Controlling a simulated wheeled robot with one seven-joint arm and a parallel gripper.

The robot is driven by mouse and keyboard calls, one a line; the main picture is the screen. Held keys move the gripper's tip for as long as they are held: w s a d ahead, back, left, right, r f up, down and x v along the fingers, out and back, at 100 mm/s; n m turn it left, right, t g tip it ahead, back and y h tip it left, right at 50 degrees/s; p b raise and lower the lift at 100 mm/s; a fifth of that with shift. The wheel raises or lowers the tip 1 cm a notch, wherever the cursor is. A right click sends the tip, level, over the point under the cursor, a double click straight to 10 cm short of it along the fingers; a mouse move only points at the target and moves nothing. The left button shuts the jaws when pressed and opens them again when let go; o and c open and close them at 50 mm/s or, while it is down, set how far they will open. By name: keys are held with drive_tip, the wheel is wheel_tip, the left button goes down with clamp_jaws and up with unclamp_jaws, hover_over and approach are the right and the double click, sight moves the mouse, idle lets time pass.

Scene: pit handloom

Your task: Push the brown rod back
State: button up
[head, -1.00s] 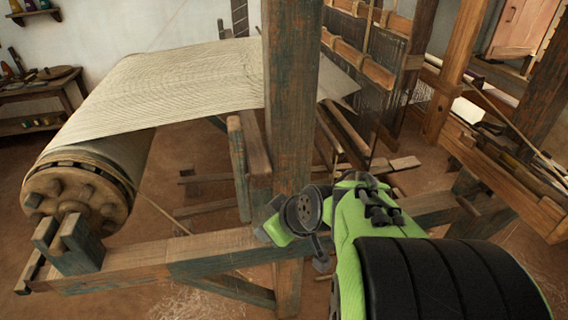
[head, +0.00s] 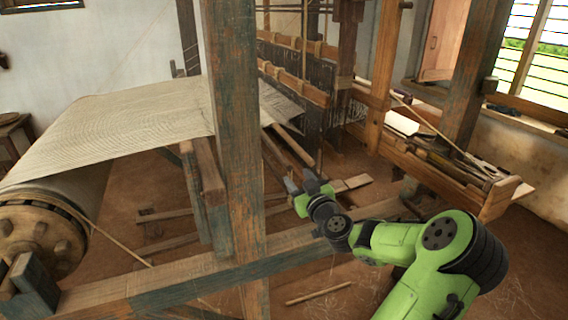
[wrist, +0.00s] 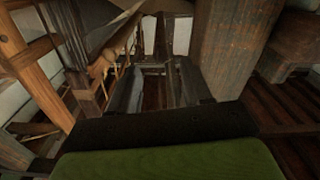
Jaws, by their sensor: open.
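My gripper (head: 300,182) is open and empty in the head view, behind the loom's near beam and right of the thick post. In the wrist view its two dark fingers (wrist: 157,88) stand apart with nothing between them. Several brown rods show, and I cannot tell which one the task means. A thin brown rod (head: 428,118) slants down over the right-hand bench. A short brown stick (head: 318,293) lies on the floor in front of the near beam. My gripper appears clear of both.
The cloth (head: 130,115) runs to a roller (head: 38,228) at the left. A wooden bench (head: 455,170) stands at the right. Loose boards lie on the floor beyond my gripper.

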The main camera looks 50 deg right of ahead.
sight(286, 164)
drive_tip(key=p+x, duration=0.1)
drive_tip(key=x, duration=0.8)
drive_tip(key=shift+w+d, duration=0.15)
drive_tip(key=shift+w, duration=0.15)
drive_tip(key=shift+c, duration=0.4)
clamp_jaws()
